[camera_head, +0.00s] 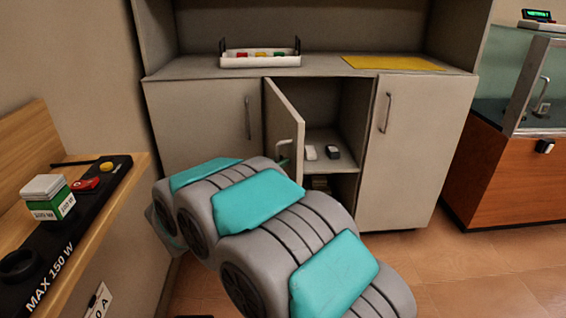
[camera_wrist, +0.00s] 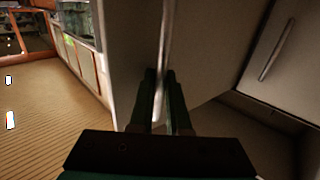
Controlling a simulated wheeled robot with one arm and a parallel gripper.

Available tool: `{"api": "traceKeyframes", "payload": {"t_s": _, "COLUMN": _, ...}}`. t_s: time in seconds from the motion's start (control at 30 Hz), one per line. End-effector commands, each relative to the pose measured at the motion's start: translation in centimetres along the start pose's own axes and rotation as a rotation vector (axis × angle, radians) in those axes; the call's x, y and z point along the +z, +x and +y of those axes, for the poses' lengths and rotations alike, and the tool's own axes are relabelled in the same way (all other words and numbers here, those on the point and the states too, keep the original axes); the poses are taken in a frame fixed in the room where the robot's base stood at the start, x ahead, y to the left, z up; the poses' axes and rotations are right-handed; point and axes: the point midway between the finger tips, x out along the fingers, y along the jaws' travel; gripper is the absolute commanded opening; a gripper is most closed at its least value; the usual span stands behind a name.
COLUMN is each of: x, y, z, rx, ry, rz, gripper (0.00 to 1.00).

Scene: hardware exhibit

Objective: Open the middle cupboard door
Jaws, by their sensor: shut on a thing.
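The middle cupboard door (camera_head: 285,120) is partly open, swung outward from its left side. Dark interior and a shelf show to its right. Its handle (camera_head: 290,146) is at the door's free edge, partly hidden by my arm. In the wrist view, my gripper (camera_wrist: 161,74) has its two dark green fingers shut around the thin silver handle (camera_wrist: 166,45), with pale panels on both sides. In the head view my gripper is mostly hidden behind my grey and teal arm; only a small teal bit shows at the handle.
The left door (camera_head: 200,118) and right door (camera_head: 408,150) are shut. A white tray (camera_head: 262,61) and a yellow sheet (camera_head: 392,63) lie on the counter. Small items (camera_head: 332,152) sit on the inner shelf. A wooden bench (camera_head: 105,205) stands left, a glass display case (camera_head: 525,110) right.

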Motion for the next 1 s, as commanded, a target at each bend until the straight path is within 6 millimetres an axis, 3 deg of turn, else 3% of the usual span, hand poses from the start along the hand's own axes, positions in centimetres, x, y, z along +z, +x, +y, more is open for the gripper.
{"api": "traceKeyframes", "payload": {"t_s": 0.33, "x": -0.3, "y": 0.0, "z": -0.3, "rx": -0.006, "ry": 0.004, "rz": 0.005, "gripper": 0.0}}
{"api": "traceKeyframes", "payload": {"t_s": 0.37, "x": -0.3, "y": 0.0, "z": -0.3, "rx": -0.006, "ry": 0.004, "rz": 0.005, "gripper": 0.18}}
{"api": "traceKeyframes", "payload": {"t_s": 0.47, "x": -0.3, "y": 0.0, "z": -0.2, "rx": -0.005, "ry": 0.003, "rz": 0.004, "gripper": 0.27}}
{"api": "traceKeyframes", "payload": {"t_s": 0.77, "x": -0.1, "y": -0.2, "z": -0.2, "rx": -0.003, "ry": 0.003, "rz": 0.002, "gripper": 0.27}}
{"api": "traceKeyframes", "payload": {"t_s": 1.0, "x": -0.1, "y": -3.2, "z": -0.2, "rx": -0.006, "ry": 0.003, "rz": 0.002, "gripper": 0.27}}
